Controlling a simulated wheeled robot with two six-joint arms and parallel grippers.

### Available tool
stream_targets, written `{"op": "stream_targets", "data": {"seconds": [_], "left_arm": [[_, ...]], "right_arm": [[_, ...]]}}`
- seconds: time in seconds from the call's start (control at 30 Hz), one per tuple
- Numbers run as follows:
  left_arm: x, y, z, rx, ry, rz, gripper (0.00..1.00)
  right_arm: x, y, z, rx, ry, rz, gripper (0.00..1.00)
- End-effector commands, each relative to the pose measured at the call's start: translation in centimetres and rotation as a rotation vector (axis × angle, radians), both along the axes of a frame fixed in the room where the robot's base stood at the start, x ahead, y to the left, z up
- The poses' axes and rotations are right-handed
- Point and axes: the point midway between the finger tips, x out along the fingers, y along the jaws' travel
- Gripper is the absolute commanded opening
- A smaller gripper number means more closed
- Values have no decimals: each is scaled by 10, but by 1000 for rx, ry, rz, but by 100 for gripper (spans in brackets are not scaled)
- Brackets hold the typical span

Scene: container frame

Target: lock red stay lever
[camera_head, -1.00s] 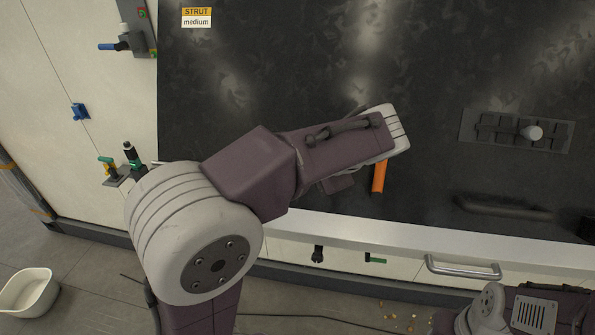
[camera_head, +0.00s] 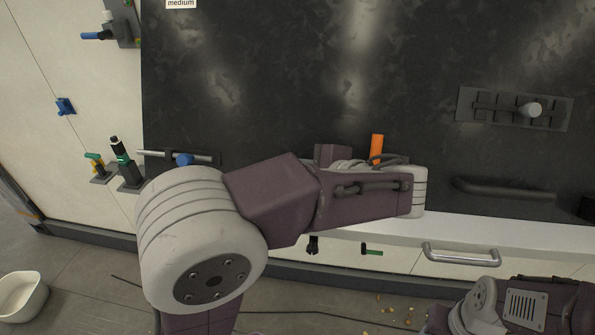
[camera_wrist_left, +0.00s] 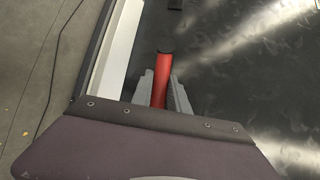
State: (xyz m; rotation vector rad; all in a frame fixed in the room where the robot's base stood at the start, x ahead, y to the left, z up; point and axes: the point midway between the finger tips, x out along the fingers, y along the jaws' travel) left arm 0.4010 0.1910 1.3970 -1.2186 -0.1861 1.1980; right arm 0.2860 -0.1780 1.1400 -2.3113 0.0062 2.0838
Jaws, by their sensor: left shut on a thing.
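The red stay lever (camera_wrist_left: 161,80) is a red rod with a dark round end in the left wrist view. My left gripper (camera_wrist_left: 161,92) is shut on it, with one grey finger on each side. In the head view the lever looks orange (camera_head: 376,150) and sticks up past the upper edge of my left wrist, against the dark panel (camera_head: 300,80). My left arm hides the rest of the lever, its mount and the fingertips there. Part of my right arm shows at lower right, but its gripper is out of view.
A grey slotted plate with a pale knob (camera_head: 531,110) and a dark handle (camera_head: 505,189) are right of the lever. A metal handle (camera_head: 461,256) is below. Blue-knobbed (camera_head: 184,159) and green-topped (camera_head: 95,163) fittings are at left.

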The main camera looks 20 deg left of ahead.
Motion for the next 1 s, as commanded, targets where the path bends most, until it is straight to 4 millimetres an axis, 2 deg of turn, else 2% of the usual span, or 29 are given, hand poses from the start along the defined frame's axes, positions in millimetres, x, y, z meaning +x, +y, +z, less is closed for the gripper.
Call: {"op": "stream_targets", "data": {"seconds": [0.37,0.4,0.47,0.8,0.87,1.0], "left_arm": [[-1,0,-3,6,12,-1,0],[-1,0,-3,6,12,-2,26],[-1,0,-3,5,12,-2,41],[-2,-3,-1,4,6,-3,41],[-4,-9,2,3,4,-4,41],[-17,-34,15,2,4,-8,41]], "right_arm": [[0,0,-1,0,0,0,41],[0,0,-1,0,0,0,41],[0,0,-1,0,0,0,41],[0,0,-2,0,0,0,41],[0,0,-5,0,0,0,41],[0,0,-12,0,0,0,41]]}}
